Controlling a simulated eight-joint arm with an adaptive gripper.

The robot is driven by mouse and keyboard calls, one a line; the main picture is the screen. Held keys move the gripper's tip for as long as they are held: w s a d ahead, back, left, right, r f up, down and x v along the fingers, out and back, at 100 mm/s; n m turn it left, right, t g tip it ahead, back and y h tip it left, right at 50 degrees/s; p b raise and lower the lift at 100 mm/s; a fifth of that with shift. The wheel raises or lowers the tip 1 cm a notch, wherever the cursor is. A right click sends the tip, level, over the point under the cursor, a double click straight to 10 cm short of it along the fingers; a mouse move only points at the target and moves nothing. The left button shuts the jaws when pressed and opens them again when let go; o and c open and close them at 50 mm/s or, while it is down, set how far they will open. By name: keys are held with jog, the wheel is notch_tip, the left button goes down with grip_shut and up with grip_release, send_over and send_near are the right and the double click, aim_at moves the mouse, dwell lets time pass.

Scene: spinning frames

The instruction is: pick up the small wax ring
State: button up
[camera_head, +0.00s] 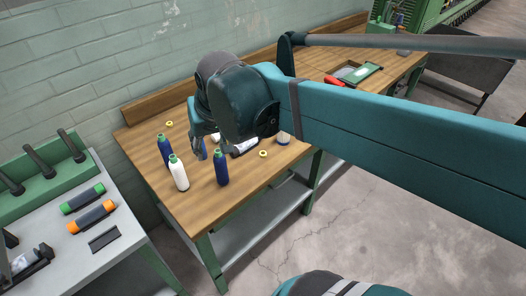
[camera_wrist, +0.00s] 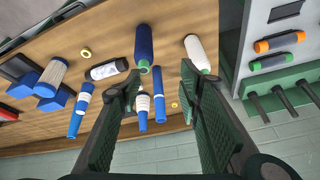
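Two small yellow rings lie flat on the wooden bench; I cannot tell which one is the wax ring. One ring (camera_head: 263,154) is near the front edge, right of my gripper, and shows at upper left in the wrist view (camera_wrist: 86,53). The other ring (camera_head: 169,124) is at the back left; in the wrist view it shows small between my fingers (camera_wrist: 174,104), farther off. My gripper (camera_wrist: 162,92) is open and empty above the bench, pointing down and toward the back. In the head view my gripper (camera_head: 205,143) is partly hidden by my wrist.
Dark blue (camera_head: 221,168) and white (camera_head: 179,173) cones stand near the front edge, with another blue cone (camera_head: 165,150) behind. Blue tubes (camera_wrist: 159,92) lie below my fingers. A black-and-white object (camera_wrist: 107,69) lies near the front ring. A grey side table (camera_head: 110,215) stands left.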

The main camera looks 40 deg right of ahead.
jog(key=w+d+f+m+g+p, duration=0.1)
jog(key=w+d+m+g+p, duration=0.3)
jog(key=d, duration=0.8)
jog(key=d+f+m+g+p, duration=0.1)
jog(key=d+m+p, duration=0.55)
jog(key=d, duration=0.55)
notch_tip(320, 180, down, 12)
jog(key=shift+f+y, duration=0.25)
jog(key=shift+y, duration=0.15)
jog(key=shift+d+n, duration=0.1)
jog(key=shift+n, duration=0.15)
jog(key=shift+w+f, duration=0.1)
jog(key=shift+f, duration=1.2)
jog(key=shift+f, duration=2.6)
